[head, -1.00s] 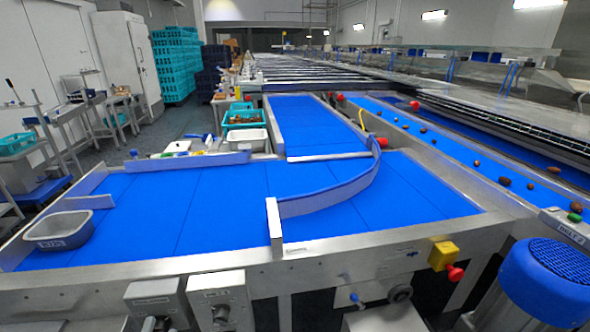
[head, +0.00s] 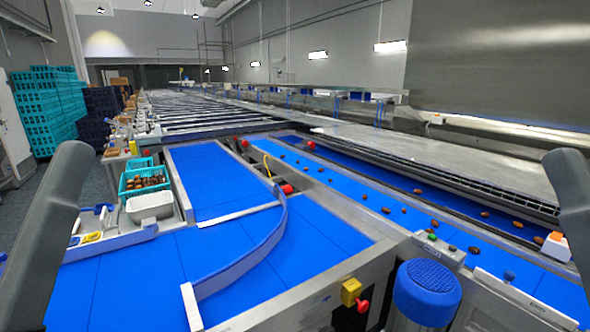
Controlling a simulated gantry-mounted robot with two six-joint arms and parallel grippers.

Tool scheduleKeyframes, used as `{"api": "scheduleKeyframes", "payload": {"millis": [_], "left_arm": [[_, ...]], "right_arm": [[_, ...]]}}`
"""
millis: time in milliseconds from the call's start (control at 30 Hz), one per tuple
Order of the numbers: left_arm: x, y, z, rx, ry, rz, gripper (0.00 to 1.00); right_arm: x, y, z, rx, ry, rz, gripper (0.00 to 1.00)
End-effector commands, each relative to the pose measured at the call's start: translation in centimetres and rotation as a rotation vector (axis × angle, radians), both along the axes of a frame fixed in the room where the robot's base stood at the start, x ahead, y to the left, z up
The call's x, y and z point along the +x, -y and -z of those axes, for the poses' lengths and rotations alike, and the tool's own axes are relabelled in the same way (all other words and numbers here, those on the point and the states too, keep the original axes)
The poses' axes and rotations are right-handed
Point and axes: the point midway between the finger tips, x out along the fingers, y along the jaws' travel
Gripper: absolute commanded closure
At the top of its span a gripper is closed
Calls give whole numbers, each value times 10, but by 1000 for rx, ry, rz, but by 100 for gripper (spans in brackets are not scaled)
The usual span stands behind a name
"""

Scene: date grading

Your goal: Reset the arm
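My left arm shows as a dark grey link at the left edge of the head view, and my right arm as a similar link at the right edge. Both links stand upright, apart from each other. Neither gripper is inside the picture, so their fingers and anything in them are hidden. No date is seen in contact with the visible arm parts.
A blue belt table (head: 135,283) with a curved guide (head: 250,258) lies ahead, its surface clear. Dates ride the long blue belt (head: 345,232) at right. A teal crate (head: 131,191) of dates and a grey tub (head: 150,206) stand at left. A blue motor (head: 428,290) stands front right.

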Motion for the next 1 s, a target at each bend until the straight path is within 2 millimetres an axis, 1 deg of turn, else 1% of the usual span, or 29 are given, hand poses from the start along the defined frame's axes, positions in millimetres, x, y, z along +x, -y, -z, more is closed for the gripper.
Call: {"api": "scheduleKeyframes", "payload": {"millis": [33, 167, 200, 267, 300, 367, 400, 467, 500, 567, 600, 700, 800, 833, 900, 1000], "left_arm": [[0, 0, -40, 0, 2, -2, 16], [0, -1, -86, 2, 2, -5, 16], [0, -1, -103, 2, 2, -6, 16], [0, -1, -130, 2, 2, -6, 16], [0, -1, -150, 2, 1, -7, 16], [0, -1, -180, 2, 1, -8, 16], [1, -1, -200, 2, 1, -9, 16], [1, -1, -229, 2, 1, -9, 16], [1, -1, -248, 2, 1, -9, 16], [1, -1, -277, 2, 1, -9, 16], [1, -1, -295, 2, 1, -9, 16], [1, -1, -333, 3, 1, -9, 16], [1, -1, -356, 3, 0, -9, 16], [1, -1, -360, 3, 0, -9, 16], [1, -1, -365, 3, 0, -9, 16], [1, -1, -365, 3, 1, -9, 16]], "right_arm": [[-2, 0, -41, 0, 7, 0, 50], [-2, 0, -88, 0, 7, 0, 50], [-2, 0, -105, 0, 7, 0, 50], [-1, 0, -132, 0, 7, 0, 50], [-1, 0, -151, 0, 7, 0, 50], [-1, 0, -182, 0, 7, 0, 50], [-1, 0, -202, 0, 7, 0, 50], [-1, 0, -231, 0, 7, 0, 50], [-1, 0, -250, 0, 7, 0, 50], [-1, 0, -279, 0, 7, 0, 50], [-1, 0, -297, 0, 7, 0, 50], [-1, 0, -336, 0, 7, 0, 50], [-1, 0, -359, 0, 7, 0, 50], [-1, 0, -363, 0, 7, 0, 50], [-1, 0, -368, 0, 6, 0, 50], [-1, 0, -367, 0, 6, 0, 50]]}}
